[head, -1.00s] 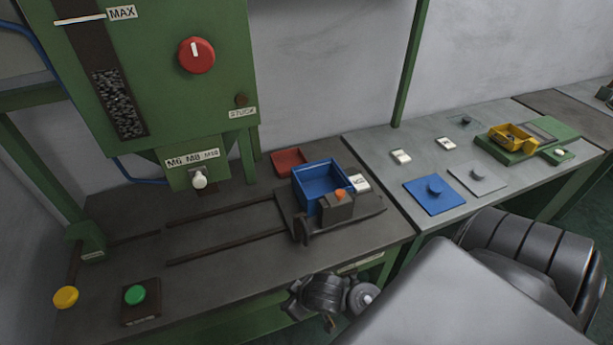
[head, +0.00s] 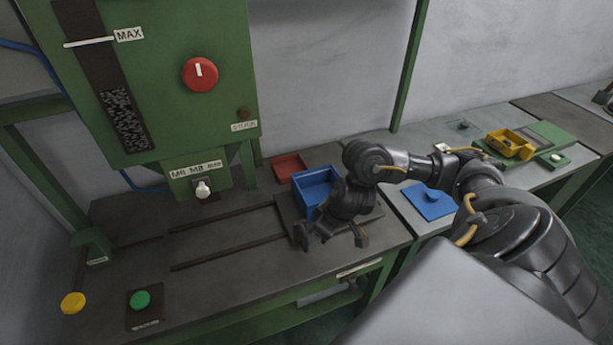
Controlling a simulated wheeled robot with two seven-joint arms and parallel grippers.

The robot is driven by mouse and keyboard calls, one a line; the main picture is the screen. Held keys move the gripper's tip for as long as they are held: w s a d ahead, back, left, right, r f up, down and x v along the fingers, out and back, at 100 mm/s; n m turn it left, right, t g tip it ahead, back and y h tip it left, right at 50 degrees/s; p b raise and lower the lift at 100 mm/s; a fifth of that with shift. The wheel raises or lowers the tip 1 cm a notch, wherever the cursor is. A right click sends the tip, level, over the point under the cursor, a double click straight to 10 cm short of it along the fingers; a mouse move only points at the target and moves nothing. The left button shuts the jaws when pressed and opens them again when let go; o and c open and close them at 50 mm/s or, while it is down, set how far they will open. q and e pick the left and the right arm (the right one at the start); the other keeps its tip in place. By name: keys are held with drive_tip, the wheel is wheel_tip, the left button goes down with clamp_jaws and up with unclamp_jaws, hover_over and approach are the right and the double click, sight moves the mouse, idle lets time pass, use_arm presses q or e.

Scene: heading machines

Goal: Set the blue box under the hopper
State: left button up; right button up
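The blue box (head: 314,185) is an open bin on a dark sliding carriage (head: 287,208) at the right end of two slots in the bench. The green hopper (head: 160,80) stands at the back left, with a dark window of small grey parts. Its white-tipped outlet (head: 203,189) is over the bench, left of the box. My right gripper (head: 338,237) is at the carriage's front, just before and below the box. Its fingers look spread, with no object visible between them. It hides the box's front right and the carriage's orange-topped block. My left gripper is out of view.
A red tray (head: 289,166) lies behind the blue box. A green button (head: 140,300) and a yellow knob (head: 73,303) are at the front left. A blue pad (head: 430,203) and a yellow bin (head: 511,144) are on the right bench. The slots left of the carriage are clear.

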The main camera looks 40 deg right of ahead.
sight(306, 249)
drive_tip(key=b+x, duration=0.3)
drive_tip(key=x, duration=0.8)
drive_tip(key=shift+r, duration=0.1)
drive_tip(key=shift+a, duration=0.1)
clamp_jaws()
